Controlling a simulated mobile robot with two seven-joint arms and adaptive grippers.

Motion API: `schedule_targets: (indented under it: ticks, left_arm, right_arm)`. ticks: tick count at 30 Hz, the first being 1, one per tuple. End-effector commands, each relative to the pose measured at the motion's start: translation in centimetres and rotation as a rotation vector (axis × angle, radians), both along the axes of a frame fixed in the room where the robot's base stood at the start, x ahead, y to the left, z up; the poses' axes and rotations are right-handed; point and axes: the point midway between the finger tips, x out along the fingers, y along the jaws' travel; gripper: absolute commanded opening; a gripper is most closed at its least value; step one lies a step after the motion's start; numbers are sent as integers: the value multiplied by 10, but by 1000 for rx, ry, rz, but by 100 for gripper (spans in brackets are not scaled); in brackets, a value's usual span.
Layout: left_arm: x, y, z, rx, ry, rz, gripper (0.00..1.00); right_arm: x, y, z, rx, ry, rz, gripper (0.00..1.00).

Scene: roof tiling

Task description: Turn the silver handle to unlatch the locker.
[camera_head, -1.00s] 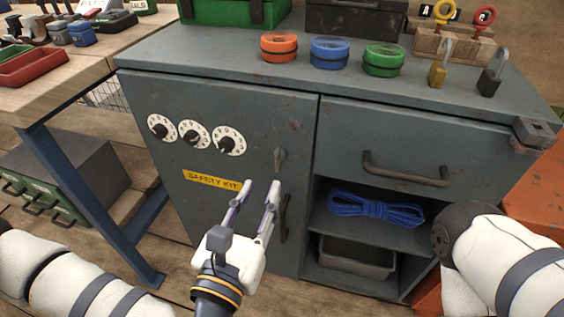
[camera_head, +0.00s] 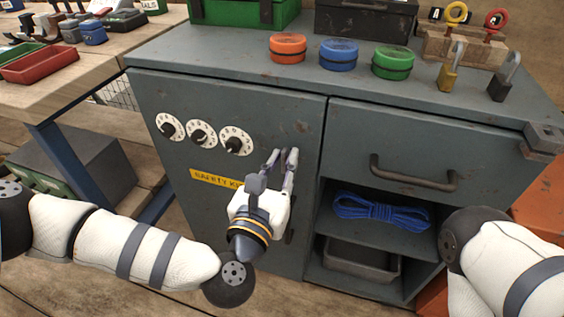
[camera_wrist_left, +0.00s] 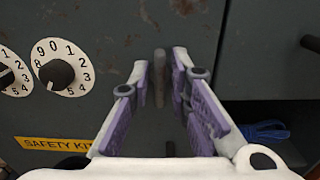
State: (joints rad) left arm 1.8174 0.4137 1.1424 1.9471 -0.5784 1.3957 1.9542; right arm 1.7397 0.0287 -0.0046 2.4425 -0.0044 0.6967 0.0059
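The locker (camera_head: 200,90) is a worn grey-blue cabinet door with a yellow SAFETY KIT label (camera_head: 214,179). Its small silver handle (camera_wrist_left: 159,78) is upright in the left wrist view, between the two fingers of my left gripper (camera_wrist_left: 160,68). In the head view the fingers largely hide the handle. My left gripper (camera_head: 282,153) is open, its fingertips close to the door; I cannot tell whether they touch the handle. The dark door pull (camera_wrist_left: 170,148) shows only in part below the handle. My right gripper is out of view; only my right arm shows.
Several white number dials (camera_head: 201,133) sit left of the handle. Right of the door are a drawer with a dark pull (camera_head: 413,178) and shelves with blue rope (camera_head: 381,212) and a grey bin (camera_head: 361,264). Round tins and padlocks stand on the cabinet top.

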Motion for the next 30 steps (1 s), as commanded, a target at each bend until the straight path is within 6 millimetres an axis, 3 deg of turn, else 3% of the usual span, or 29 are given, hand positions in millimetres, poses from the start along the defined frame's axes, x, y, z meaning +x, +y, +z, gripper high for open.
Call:
schedule_targets:
  ticks: [11,30]
  left_arm:
    - [0,-1,1,106,-36,-1,0]
    - [-1,-4,1,663,-218,0,0]
  right_arm:
    - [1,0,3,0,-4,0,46]
    - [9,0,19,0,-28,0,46]
